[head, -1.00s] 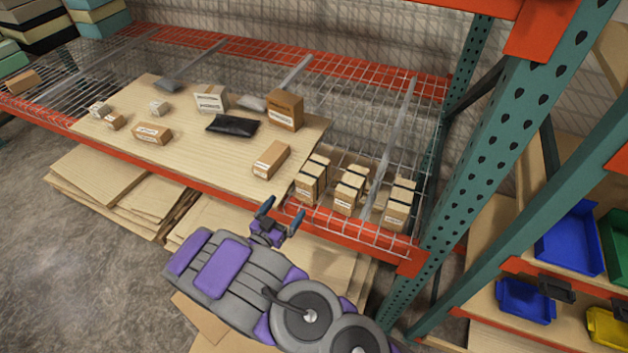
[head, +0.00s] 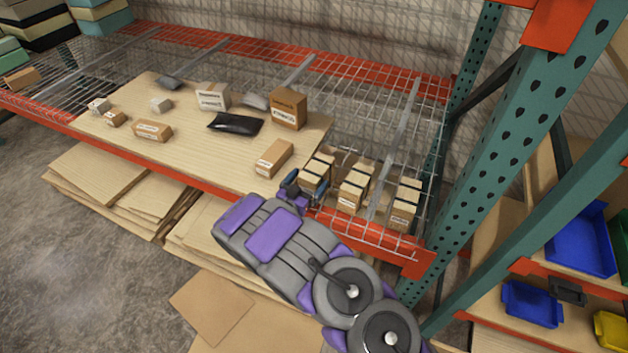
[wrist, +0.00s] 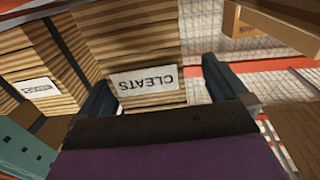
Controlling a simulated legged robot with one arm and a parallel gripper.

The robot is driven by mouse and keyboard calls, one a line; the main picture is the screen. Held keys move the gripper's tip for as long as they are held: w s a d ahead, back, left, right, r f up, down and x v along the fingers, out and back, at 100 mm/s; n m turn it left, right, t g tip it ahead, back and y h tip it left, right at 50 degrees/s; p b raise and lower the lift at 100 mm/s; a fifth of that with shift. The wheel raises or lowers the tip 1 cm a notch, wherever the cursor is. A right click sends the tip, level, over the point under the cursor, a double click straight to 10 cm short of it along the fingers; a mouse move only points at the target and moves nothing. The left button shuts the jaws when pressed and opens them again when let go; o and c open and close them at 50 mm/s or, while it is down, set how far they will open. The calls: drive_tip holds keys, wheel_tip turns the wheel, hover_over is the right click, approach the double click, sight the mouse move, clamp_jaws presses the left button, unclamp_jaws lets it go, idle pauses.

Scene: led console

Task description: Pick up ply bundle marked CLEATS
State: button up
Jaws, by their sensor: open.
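The ply bundle marked CLEATS (wrist: 130,45) fills the upper middle of the wrist view. It is a layered light-wood stack with a white label, which reads upside down there. My gripper (wrist: 158,82) is open, with one dark finger on each side of the bundle's front end. The left finger is by the gap to a neighbouring bundle. I cannot tell whether either finger touches the wood. In the head view my gripper (head: 305,190) is at the shelf's front edge, in front of the leftmost front bundle (head: 312,179), whose label is hidden.
A neighbouring labelled bundle (wrist: 45,75) stands close on the left in the wrist view. Several more bundles (head: 352,190) stand on the wire shelf. A carton (head: 274,158) lies on the board to their left. A green upright (head: 500,150) rises at right, beside the red beam (head: 370,240).

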sight(314, 175)
drive_tip(key=w+d, duration=0.2)
drive_tip(key=shift+w+d+r, duration=0.1)
drive_tip(key=shift+w+d, duration=0.1)
drive_tip(key=shift+d, duration=0.15)
drive_tip(key=shift+a, duration=0.6)
drive_tip(key=shift+c, duration=1.3)
drive_tip(key=shift+d, duration=0.4)
drive_tip(key=c, duration=0.8)
drive_tip(key=shift+a, duration=0.25)
drive_tip(key=c, duration=0.5)
drive_tip(key=shift+o, duration=0.2)
drive_tip(key=shift+r, duration=0.15)
